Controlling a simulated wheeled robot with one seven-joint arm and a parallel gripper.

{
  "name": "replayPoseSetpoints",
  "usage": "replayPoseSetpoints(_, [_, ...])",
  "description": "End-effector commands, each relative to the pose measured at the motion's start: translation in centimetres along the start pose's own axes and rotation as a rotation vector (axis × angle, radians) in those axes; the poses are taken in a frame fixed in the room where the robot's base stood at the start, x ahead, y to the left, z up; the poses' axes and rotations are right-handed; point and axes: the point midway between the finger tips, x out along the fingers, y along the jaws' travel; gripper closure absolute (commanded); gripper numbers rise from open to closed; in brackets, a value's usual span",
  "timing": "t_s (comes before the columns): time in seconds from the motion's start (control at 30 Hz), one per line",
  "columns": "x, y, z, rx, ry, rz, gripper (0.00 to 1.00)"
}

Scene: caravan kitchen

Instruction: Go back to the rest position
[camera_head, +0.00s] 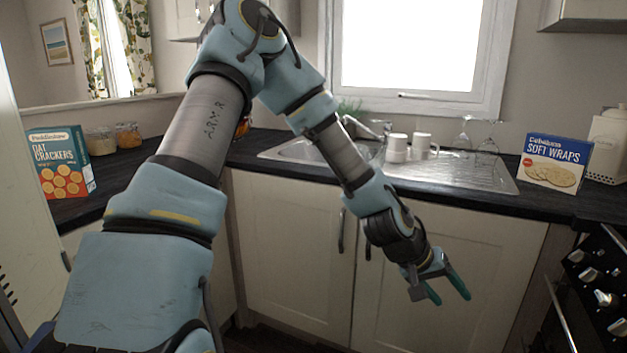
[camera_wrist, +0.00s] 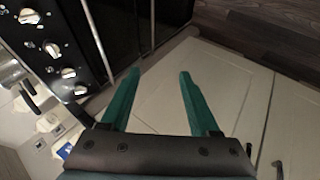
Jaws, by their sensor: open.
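My gripper (camera_head: 449,291) hangs in front of the cream cupboard doors, below the worktop edge, with its green fingers apart and nothing between them. In the wrist view my gripper (camera_wrist: 158,80) also shows two spread green fingers with only cupboard door behind them. My arm reaches from the lower left, bends at the top middle and slopes down to the right. The task names no object.
A black cooker (camera_head: 595,290) stands at right.

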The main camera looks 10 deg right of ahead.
Motion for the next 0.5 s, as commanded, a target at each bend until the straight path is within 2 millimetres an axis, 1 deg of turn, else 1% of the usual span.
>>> replayPoseSetpoints(0.03, [-2.5,-3.0,-0.5,0.013,-0.003,-0.081,0.38])
replayPoseSetpoints(0.07, [-3.8,-4.8,-0.5,0.015,-0.011,-0.126,0.38])
replayPoseSetpoints(0.1, [-5.6,-7.0,-0.6,0.014,-0.019,-0.183,0.38])
replayPoseSetpoints(0.17, [-8.7,-10.2,-0.5,0.002,-0.031,-0.267,0.38])
replayPoseSetpoints(0.2, [-10.9,-12.1,-0.3,-0.010,-0.038,-0.320,0.38])
replayPoseSetpoints(0.27, [-14.4,-14.8,0.1,-0.037,-0.046,-0.396,0.38])
replayPoseSetpoints(0.3, [-16.8,-16.3,0.4,-0.060,-0.050,-0.443,0.38])
replayPoseSetpoints(0.37, [-20.6,-18.4,1.2,-0.102,-0.055,-0.509,0.38])
replayPoseSetpoints(0.4, [-23.1,-19.6,1.9,-0.134,-0.056,-0.550,0.38])
replayPoseSetpoints(0.47, [-26.6,-21.0,3.1,-0.186,-0.056,-0.601,0.38])
replayPoseSetpoints(0.5, [-28.8,-21.7,4.0,-0.222,-0.056,-0.629,0.38])
